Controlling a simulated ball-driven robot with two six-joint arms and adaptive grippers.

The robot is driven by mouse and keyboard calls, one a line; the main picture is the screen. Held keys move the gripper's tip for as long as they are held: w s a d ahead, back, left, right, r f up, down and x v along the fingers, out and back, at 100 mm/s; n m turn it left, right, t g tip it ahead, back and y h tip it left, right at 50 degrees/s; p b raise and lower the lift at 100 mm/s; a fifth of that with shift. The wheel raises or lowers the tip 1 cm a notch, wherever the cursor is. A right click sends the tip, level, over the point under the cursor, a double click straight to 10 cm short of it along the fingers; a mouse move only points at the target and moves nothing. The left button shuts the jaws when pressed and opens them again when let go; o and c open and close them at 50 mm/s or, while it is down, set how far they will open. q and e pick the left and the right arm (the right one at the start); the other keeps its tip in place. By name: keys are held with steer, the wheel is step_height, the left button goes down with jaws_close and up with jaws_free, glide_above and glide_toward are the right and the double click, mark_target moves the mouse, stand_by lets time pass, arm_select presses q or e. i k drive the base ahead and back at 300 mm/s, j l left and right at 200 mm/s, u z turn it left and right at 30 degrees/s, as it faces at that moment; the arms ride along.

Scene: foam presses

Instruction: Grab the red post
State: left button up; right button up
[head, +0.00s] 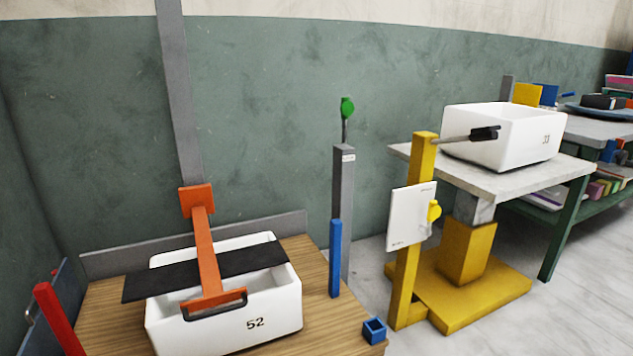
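The red post (59,320) is at the lower left, at the left end of the wooden table. It leans slightly in the picture, and its lower end is cut off by the bottom edge. Its top is free and nothing touches it there. Neither of my grippers is in view.
A white bin marked 52 (254,324) stands on the wooden table (325,330), with a black bar (150,284) and an orange lever (206,250) across it. A blue post (335,260) and blue square socket (374,331) are at the right. A yellow lift table (466,255) stands beyond.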

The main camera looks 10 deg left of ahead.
mark_target(45, 294)
steer(key=u, duration=1.75)
